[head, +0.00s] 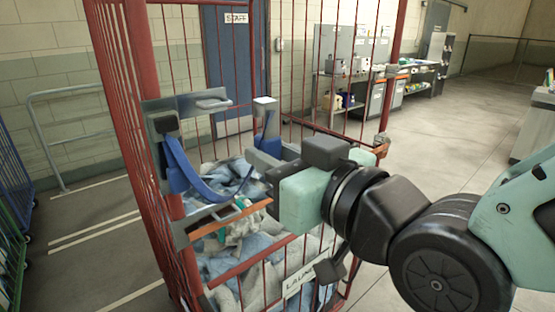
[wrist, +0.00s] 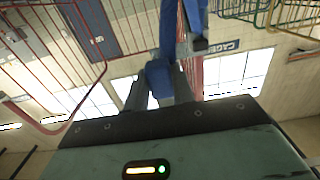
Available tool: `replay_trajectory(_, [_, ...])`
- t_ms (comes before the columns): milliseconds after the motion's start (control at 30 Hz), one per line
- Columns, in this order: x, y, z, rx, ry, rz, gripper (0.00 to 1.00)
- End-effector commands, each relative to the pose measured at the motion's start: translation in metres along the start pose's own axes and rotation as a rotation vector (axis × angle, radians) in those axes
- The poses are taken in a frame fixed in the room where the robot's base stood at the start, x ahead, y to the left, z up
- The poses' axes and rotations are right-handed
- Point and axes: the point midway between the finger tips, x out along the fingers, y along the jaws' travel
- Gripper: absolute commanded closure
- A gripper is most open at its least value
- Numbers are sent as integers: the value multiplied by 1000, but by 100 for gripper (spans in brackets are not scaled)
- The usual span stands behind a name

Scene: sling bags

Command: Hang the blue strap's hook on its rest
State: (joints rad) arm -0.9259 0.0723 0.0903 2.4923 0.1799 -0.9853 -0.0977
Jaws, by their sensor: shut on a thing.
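The blue strap (head: 195,180) is fixed at its left end to a dark anchor on a grey bracket (head: 185,104) on the cage's left post. It sags in a loop and rises to my gripper (head: 262,158). My gripper is shut on the strap's blue end piece, which shows between the fingers in the wrist view (wrist: 158,78). A grey hook (head: 266,118) with a pale top stands up from the gripped end. The fingertips are partly hidden in the head view.
The red wire cage (head: 133,80) holds blue and grey laundry (head: 235,265). A LAUNDRY sign (head: 302,280) hangs on the front. A shelf bench (head: 375,85) stands behind.

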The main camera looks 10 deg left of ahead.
Motion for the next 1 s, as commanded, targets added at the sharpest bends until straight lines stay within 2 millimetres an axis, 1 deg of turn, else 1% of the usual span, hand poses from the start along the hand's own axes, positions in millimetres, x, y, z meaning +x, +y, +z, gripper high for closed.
replay_trajectory(100, [12,0,1,0,1,1,100])
replay_trajectory(700, [69,1,-1,0,1,1,100])
replay_trajectory(900, [82,0,-2,0,1,0,100])
replay_trajectory(1000, [86,0,-1,0,1,0,100])
